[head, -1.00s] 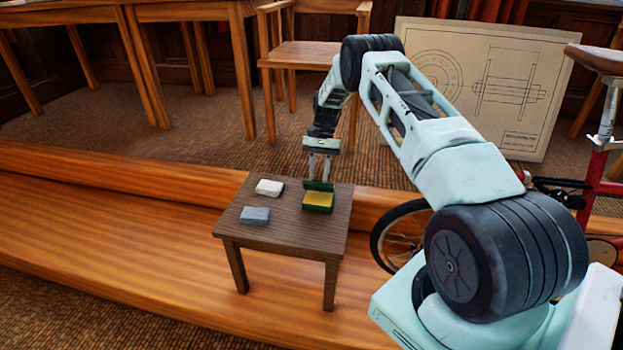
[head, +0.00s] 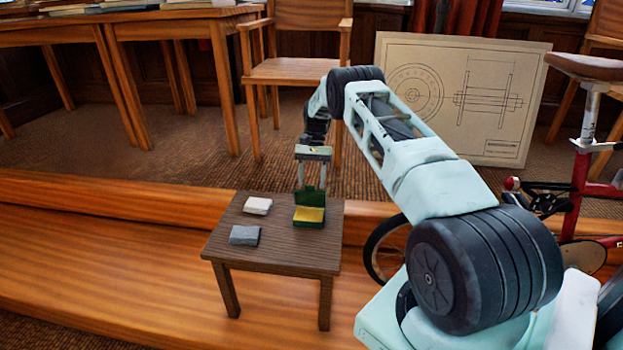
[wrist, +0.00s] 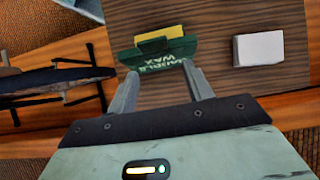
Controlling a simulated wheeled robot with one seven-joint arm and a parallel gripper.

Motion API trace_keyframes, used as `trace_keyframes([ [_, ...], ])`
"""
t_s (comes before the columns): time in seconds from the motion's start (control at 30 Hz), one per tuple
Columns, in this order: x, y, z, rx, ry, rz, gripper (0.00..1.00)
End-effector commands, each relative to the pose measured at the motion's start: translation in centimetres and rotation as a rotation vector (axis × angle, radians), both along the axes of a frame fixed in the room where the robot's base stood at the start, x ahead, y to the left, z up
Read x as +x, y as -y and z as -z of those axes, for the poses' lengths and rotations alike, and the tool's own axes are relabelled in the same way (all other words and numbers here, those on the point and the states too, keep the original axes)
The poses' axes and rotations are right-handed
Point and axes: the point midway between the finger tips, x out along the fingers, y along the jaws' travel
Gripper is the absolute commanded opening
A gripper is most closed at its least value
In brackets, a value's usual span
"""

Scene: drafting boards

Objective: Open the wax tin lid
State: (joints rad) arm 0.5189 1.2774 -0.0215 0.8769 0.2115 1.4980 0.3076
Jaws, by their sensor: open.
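The wax tin (head: 308,222) is a small green box on the little dark table, with yellow wax showing inside. Its green lid (head: 310,197) stands raised, roughly upright, at the tin's far edge. In the wrist view the lid (wrist: 160,56) shows its lettered outer face, with the yellow wax (wrist: 162,34) beyond it. My gripper (head: 311,184) is just behind the lid. In the wrist view my gripper (wrist: 160,78) is open and empty, with its fingertips close to the lid's outer side. I cannot tell whether they touch it.
A white block (head: 257,205) and a grey block (head: 245,235) lie on the small table (head: 275,252), left of the tin. A wooden step (head: 120,210) runs behind the table. A red bicycle (head: 575,195) stands at the right, and a chair (head: 290,70) behind.

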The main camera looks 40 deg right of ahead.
Motion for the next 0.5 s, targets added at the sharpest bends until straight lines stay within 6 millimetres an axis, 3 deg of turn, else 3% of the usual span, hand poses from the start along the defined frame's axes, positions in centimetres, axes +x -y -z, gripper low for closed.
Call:
trace_keyframes([
  [0.17,0.5,0.5,-1.1,-0.001,0.003,0.001,0.51],
  [0.5,2.0,2.6,-5.1,-0.001,0.002,0.001,0.51],
])
